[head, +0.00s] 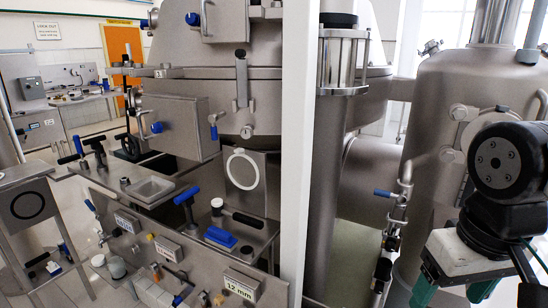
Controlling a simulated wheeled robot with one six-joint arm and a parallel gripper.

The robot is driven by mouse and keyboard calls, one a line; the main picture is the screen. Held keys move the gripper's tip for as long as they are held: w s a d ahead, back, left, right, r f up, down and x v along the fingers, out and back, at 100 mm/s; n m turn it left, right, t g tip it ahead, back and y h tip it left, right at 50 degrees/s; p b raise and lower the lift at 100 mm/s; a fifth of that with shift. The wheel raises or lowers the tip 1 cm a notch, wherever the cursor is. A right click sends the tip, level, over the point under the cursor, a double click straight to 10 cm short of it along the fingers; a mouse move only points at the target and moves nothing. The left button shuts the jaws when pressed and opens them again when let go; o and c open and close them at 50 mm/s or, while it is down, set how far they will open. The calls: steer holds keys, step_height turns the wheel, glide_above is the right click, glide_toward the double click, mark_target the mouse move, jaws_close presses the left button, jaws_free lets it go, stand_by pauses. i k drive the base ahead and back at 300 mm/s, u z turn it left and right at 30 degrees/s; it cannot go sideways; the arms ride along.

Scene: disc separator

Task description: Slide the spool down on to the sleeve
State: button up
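My gripper (455,287) shows at the lower right of the head view, pointing down from a black wrist. Its white body has two green finger parts set apart, but the tips are cut off by the bottom edge. I cannot tell if it holds anything. I cannot single out the spool or the sleeve with certainty. A steel bench (205,268) at the lower left carries several small parts, with black-and-blue handled pieces among them. A white ring (242,169) shows on an upright steel plate above the bench.
A white post (295,150) stands in the middle and blocks part of the view. Large steel vessels (440,120) fill the right. A pipe with a blue-handled valve (395,200) stands left of my arm. A small stand (30,215) is at the far left.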

mark_target(396, 222)
steer(key=z, duration=0.1)
steer(key=k, duration=1)
steer(key=u, duration=1.15)
steer(key=i, duration=1.3)
steer(key=z, duration=0.8)
steer(key=i, duration=0.4)
steer(key=z, duration=0.35)
